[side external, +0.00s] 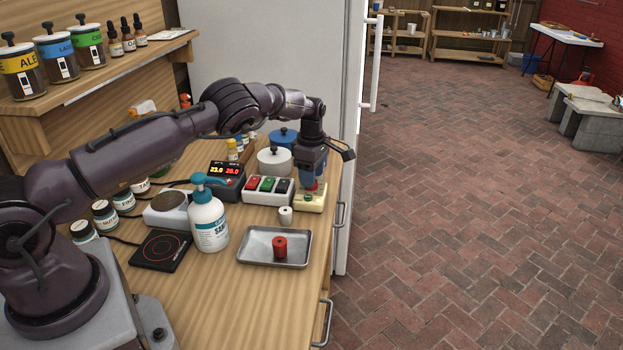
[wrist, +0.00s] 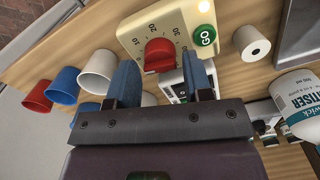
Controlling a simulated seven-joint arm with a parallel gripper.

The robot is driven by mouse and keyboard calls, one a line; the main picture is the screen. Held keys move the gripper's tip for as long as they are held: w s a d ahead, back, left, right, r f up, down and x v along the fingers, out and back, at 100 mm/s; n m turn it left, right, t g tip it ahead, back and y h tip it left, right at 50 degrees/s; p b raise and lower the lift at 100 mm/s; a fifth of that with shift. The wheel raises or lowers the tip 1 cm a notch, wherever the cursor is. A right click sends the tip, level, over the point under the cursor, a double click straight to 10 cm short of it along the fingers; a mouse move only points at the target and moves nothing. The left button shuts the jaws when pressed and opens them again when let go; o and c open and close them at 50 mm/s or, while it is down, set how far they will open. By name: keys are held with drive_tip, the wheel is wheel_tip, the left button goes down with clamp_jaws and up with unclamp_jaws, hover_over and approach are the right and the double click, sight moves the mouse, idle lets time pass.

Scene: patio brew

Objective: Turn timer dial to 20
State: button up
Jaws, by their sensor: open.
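The timer is a cream box (side external: 312,203) at the right end of the row of devices on the bench. In the wrist view the timer face (wrist: 130,32) shows a red dial (wrist: 159,54), a scale with 10, 20 and 30, and a green GO button (wrist: 205,36). My gripper (side external: 310,186) points down over the timer. In the wrist view its two blue fingers (wrist: 160,72) are apart, on either side of the dial, with nothing clamped. I cannot tell whether a finger touches the dial or which number it points to.
A block with red, green and black switches (side external: 268,190) stands close left of the timer. A white cylinder (side external: 286,216) stands in front. A metal tray (side external: 250,255) holds a red cylinder (side external: 280,247). A sanitiser bottle (side external: 208,222) stands left of the tray.

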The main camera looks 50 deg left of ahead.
drive_tip(key=shift+f, duration=0.8)
drive_tip(key=c, duration=0.6)
drive_tip(key=shift+c, duration=0.2)
idle(0.6)
drive_tip(key=o, duration=0.6)
drive_tip(key=shift+o, duration=0.2)
drive_tip(key=shift+r, duration=0.1)
wheel_tip(320, 180, up, 13)
